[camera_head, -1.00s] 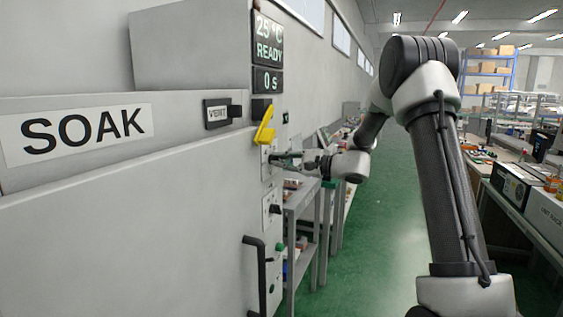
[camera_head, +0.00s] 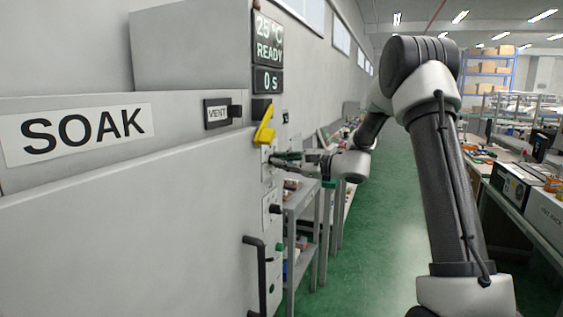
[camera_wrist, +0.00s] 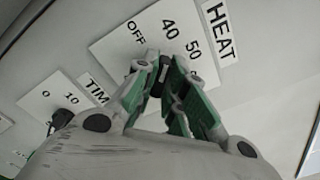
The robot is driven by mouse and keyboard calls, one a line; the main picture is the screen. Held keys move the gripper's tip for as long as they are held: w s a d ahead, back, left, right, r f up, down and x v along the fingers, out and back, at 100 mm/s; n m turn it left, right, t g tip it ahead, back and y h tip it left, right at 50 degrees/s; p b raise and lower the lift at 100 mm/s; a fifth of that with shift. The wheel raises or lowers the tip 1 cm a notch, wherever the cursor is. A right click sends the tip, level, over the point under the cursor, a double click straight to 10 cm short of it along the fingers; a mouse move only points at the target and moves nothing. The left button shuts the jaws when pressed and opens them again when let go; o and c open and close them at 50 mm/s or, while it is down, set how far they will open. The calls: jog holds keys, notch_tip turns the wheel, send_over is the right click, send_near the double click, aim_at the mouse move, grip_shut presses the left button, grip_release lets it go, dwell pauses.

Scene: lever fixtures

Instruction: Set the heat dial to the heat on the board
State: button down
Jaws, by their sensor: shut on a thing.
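The heat dial shows in the wrist view as a black knob (camera_wrist: 162,70) on a white scale plate (camera_wrist: 118,48). OFF, 40 and 50 are readable on the plate; a further mark is partly covered by a finger. A HEAT label (camera_wrist: 221,34) sits beside it. My gripper (camera_wrist: 164,66) is shut on the knob, one finger on each side. The knob's pointer cannot be made out. In the head view my gripper (camera_head: 284,159) is at the panel edge, below a yellow lever (camera_head: 264,126), and the dial is mostly hidden there.
A TIME scale plate (camera_wrist: 68,97) with its own black knob (camera_wrist: 62,118) is close by. The panel display (camera_head: 268,40) reads 25 °C, READY and 0 S. A VENT switch (camera_head: 222,113), a SOAK sign (camera_head: 80,134) and a black handle (camera_head: 259,270) are on the machine. Green floor is clear.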

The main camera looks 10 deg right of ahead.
jog(key=c, duration=1.5)
grip_release()
jog(key=v, duration=1.2)
